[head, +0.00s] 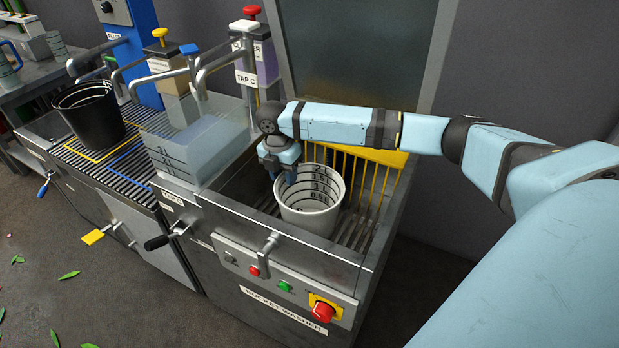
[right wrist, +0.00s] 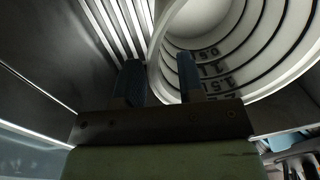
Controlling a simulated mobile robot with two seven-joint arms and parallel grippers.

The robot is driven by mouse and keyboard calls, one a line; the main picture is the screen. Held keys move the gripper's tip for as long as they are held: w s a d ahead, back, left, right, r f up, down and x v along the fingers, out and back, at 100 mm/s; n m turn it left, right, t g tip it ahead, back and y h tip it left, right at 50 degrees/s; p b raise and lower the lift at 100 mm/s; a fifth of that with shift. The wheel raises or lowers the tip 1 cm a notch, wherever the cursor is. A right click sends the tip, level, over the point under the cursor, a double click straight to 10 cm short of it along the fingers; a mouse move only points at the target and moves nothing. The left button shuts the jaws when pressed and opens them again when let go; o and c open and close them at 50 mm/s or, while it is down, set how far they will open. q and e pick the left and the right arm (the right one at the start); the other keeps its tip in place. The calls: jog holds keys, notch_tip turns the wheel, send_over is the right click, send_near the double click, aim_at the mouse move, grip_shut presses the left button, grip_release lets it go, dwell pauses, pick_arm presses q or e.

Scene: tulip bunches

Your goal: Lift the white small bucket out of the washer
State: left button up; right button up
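The white small bucket (head: 308,215) stands upright in the washer (head: 352,262), on its slatted floor. Its inside carries dark rings and volume marks. My right gripper (head: 283,178) points down at the bucket's left rim. In the right wrist view, the bucket (right wrist: 240,50) fills the upper right. The fingers of my right gripper (right wrist: 160,80) are apart there, one over the bucket's inside and one outside, with the rim between them. A gap shows between the fingers, so it is not clamped. My left gripper is not in view.
A black bucket (head: 88,115) stands on the striped rack at left. A clear measuring tank (head: 205,150) and taps adjoin the washer's left side. Yellow bars (head: 372,175) line its back. A lever (head: 268,250) and red button (head: 323,311) are on the front.

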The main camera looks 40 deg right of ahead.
aim_at(286, 193)
jog(key=f, duration=0.2)
jog(key=f+b, duration=0.1)
jog(key=f, duration=0.1)
jog(key=shift+s, duration=0.2)
jog(key=shift+r, duration=0.1)
grip_shut()
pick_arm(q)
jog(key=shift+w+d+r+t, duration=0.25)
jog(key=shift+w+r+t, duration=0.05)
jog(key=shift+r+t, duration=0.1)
